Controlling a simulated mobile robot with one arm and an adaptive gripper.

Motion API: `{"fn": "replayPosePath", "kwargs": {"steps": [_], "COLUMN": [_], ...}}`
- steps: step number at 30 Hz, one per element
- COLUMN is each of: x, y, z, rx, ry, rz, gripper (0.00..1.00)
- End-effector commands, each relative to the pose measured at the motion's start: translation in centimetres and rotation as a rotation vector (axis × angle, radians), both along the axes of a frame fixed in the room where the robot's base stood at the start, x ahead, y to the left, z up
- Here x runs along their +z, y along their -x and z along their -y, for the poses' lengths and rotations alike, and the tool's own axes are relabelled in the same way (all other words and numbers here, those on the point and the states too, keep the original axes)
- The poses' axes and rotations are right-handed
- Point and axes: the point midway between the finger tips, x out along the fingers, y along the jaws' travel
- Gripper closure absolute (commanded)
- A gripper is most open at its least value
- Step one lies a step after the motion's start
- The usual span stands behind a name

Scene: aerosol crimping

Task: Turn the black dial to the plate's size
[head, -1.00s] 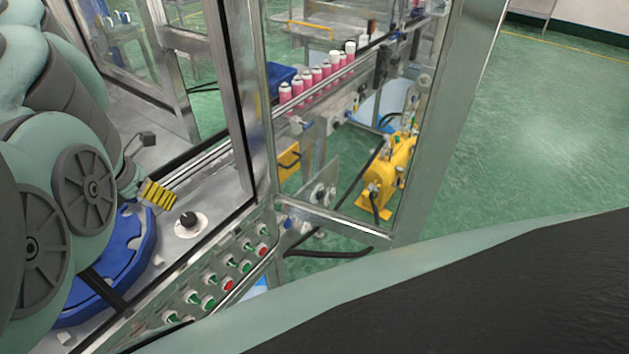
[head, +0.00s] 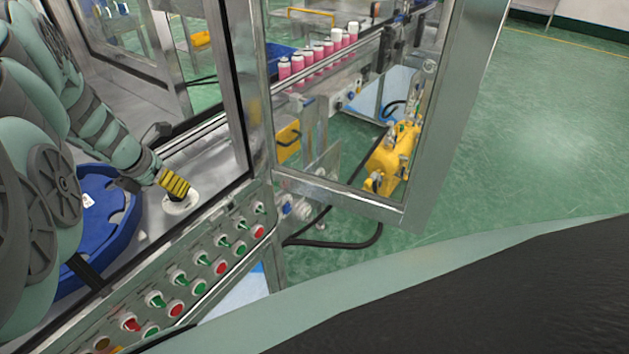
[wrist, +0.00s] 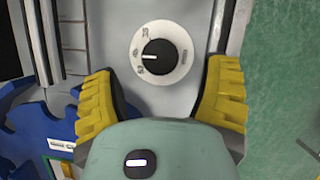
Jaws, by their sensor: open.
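The black dial (wrist: 158,54) sits on a round white scale plate (wrist: 178,70) in the wrist view. Its white pointer line points left; the printed marks are too small to read surely. My gripper (wrist: 160,70) is open, with one yellow ridged finger on each side of the dial, apart from it. In the head view my gripper (head: 174,183) is over the white scale plate (head: 180,206) and mostly hides the dial. The blue notched plate (head: 125,222) lies to the left, with a small white label; it also shows in the wrist view (wrist: 25,135). I cannot read its size.
A panel of red and green buttons and switches (head: 190,275) runs along the machine's front edge. A metal frame post (head: 250,100) and open framed door (head: 345,198) stand to the right. Pink cans (head: 312,58) line a conveyor behind.

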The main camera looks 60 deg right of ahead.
Motion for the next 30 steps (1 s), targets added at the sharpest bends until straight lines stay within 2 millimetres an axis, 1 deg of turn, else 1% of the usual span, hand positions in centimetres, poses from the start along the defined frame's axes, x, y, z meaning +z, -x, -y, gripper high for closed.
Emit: {"fn": "replayPosePath", "kwargs": {"steps": [1, 3, 4, 15, 26, 27, 30], "x": [-1.4, -2.0, -1.6, -3.4, -3.5, -3.5, -3.5], "y": [-0.1, -0.2, -0.1, -0.2, -0.2, -0.2, -0.2], "z": [0.1, 0.4, 0.6, 1.5, 1.6, 1.6, 1.6], "rx": [0.002, 0.001, 0.000, -0.004, -0.004, -0.004, -0.004], "ry": [0.000, 0.000, -0.001, 0.000, 0.000, 0.000, 0.000], "rz": [0.001, 0.001, 0.000, -0.001, -0.001, -0.001, -0.001], "gripper": [0.25, 0.25, 0.25, 0.25, 0.25, 0.23, 0.33]}}
